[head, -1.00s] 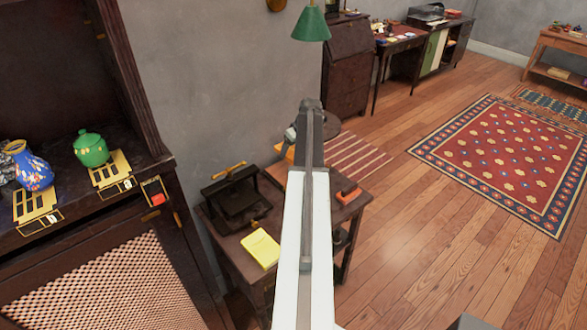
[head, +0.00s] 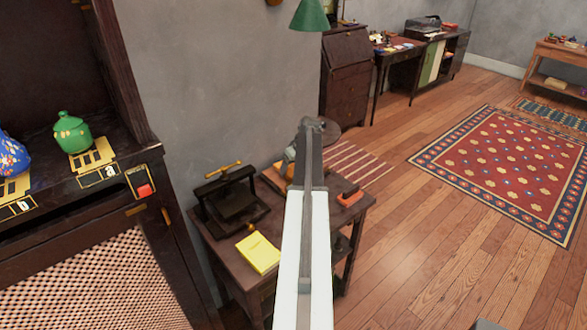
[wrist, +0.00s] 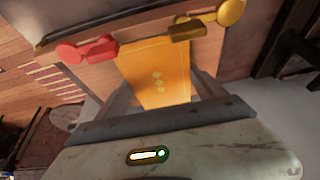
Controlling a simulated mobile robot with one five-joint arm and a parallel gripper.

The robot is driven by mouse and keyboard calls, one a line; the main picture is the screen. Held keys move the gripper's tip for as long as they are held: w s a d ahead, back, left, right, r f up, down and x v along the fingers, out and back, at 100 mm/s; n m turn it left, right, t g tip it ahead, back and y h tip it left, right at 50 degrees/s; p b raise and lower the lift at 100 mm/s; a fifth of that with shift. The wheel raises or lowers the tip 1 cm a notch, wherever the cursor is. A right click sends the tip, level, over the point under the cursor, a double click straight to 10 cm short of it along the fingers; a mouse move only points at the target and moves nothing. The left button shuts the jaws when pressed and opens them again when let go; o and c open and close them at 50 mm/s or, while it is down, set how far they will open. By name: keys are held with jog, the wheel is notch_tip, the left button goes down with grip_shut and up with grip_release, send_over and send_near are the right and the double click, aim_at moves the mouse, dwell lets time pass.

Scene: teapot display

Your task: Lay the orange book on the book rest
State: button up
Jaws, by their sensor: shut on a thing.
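My gripper (wrist: 158,88) is shut on the orange book (wrist: 155,70) in the wrist view. In the head view my gripper (head: 290,156) is mostly hidden behind my arm, and a small piece of the orange book (head: 280,169) shows left of the arm, over the far part of a small dark table (head: 215,235). A tan wooden surface (wrist: 212,58) lies behind the book in the wrist view. I cannot tell whether it is the book rest.
On the small table stand a black press (head: 232,200) with a brass handle, a yellow pad (head: 257,252) and a red-orange object (head: 350,197). Red (wrist: 88,50) and yellow (wrist: 205,24) knobbed pieces lie near the book. A cabinet with a green jar (head: 72,133) is left.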

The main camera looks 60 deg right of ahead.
jog(key=o, duration=1.6)
jog(key=p+v, duration=1.1)
jog(key=v, duration=0.1)
jog(key=shift+r+p, duration=0.15)
jog(key=shift+p, duration=0.2)
